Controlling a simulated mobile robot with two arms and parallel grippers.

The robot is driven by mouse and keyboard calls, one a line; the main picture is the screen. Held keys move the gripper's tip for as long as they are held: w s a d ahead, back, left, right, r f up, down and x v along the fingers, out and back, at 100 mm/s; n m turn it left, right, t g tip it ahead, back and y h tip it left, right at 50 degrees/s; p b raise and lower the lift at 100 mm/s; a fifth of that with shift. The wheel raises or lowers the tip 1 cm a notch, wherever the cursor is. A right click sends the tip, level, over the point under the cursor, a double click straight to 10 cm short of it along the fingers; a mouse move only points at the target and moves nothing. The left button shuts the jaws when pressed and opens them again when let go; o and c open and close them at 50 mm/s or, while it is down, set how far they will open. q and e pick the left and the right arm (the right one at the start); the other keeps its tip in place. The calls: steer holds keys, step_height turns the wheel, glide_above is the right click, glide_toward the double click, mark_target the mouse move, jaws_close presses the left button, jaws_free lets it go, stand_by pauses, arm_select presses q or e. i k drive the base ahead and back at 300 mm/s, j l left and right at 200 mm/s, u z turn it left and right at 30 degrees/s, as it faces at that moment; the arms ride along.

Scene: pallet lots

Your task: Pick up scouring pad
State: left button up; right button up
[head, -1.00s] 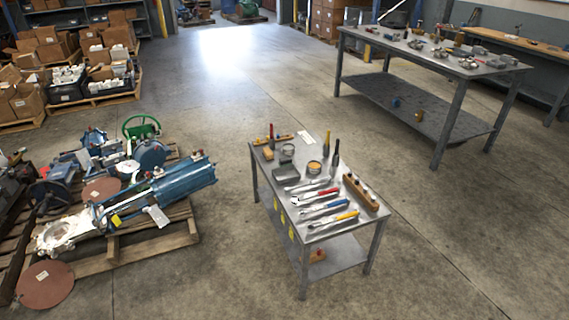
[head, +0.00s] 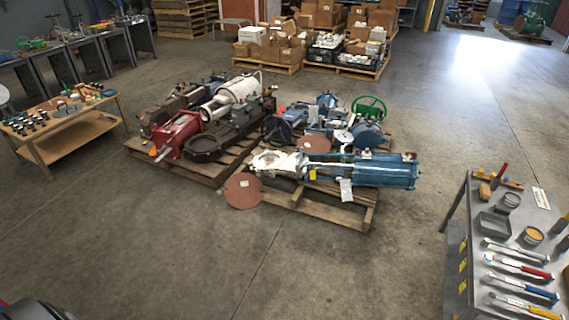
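I cannot make out a scouring pad for certain. Small items too tiny to name crowd a wooden table (head: 60,145) at the left, among them several dark round pieces and a reddish flat piece. The grey metal table (head: 455,270) at the right edge carries wrenches (head: 518,268) with coloured handles, a grey tray (head: 493,225), a small tin with an orange top (head: 533,236) and a small tan block (head: 484,191). Neither of my grippers can be made out in the head view.
Pallets (head: 345,208) with a blue cylinder (head: 370,172) and red and white machinery fill the middle. A brown disc (head: 243,191) lies at their front. Boxes on pallets (head: 300,62) and workbenches (head: 75,62) stand farther back. The front floor (head: 300,275) is clear.

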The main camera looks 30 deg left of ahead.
mark_target(497, 210)
steer(key=i+z, duration=0.1)
steer(key=z, duration=0.35)
steer(key=i+j+z, duration=0.35)
steer(key=i, duration=0.15)
steer(key=i+j+z, duration=0.35)
steer(key=i+j, duration=0.7)
steer(key=i+j+z, duration=0.1)
steer(key=i+j, duration=0.6)
steer(key=j, duration=0.2)
